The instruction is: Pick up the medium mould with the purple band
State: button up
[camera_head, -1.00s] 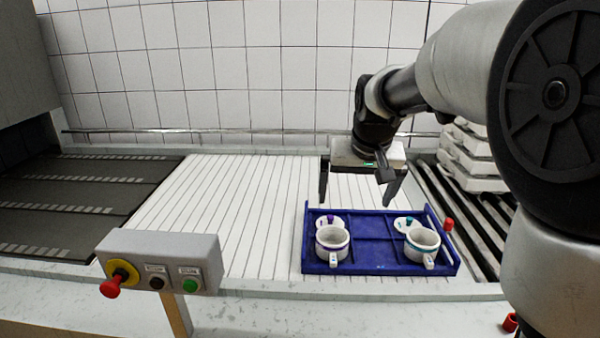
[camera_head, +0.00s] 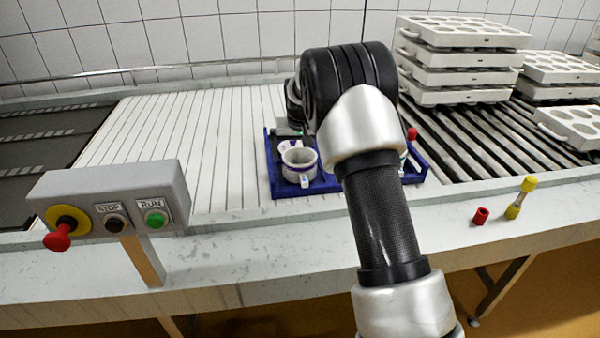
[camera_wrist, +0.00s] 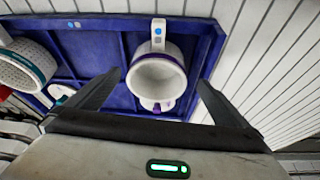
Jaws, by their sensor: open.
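The white mould with the purple band (camera_head: 299,161) stands upright in the left part of the blue tray (camera_head: 290,191). In the wrist view the mould (camera_wrist: 157,83) shows its open mouth and a handle with blue marks pointing away from my gripper. A small white lid with a purple knob (camera_wrist: 156,104) lies beside it, partly hidden. My gripper (camera_wrist: 158,80) is open and empty, its fingers to either side of the mould in the picture. I cannot tell how far above it they are. In the head view my arm hides most of my gripper.
A teal-banded mould (camera_wrist: 24,66) is in the same tray. White block moulds (camera_head: 455,75) are stacked on rollers at the right. A control box (camera_head: 115,200) with a red stop button stands at the front left. A red piece (camera_head: 481,215) and a yellow piece (camera_head: 520,197) are on the front ledge.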

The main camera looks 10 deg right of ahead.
aim_at(299, 163)
jog(key=x, duration=0.4)
jog(key=b+x, duration=0.1)
jog(key=x, duration=0.3)
jog(key=shift+w+d+b, duration=0.2)
jog(key=shift+w+b, duration=0.05)
jog(key=shift+b, duration=0.05)
jog(key=c, duration=1)
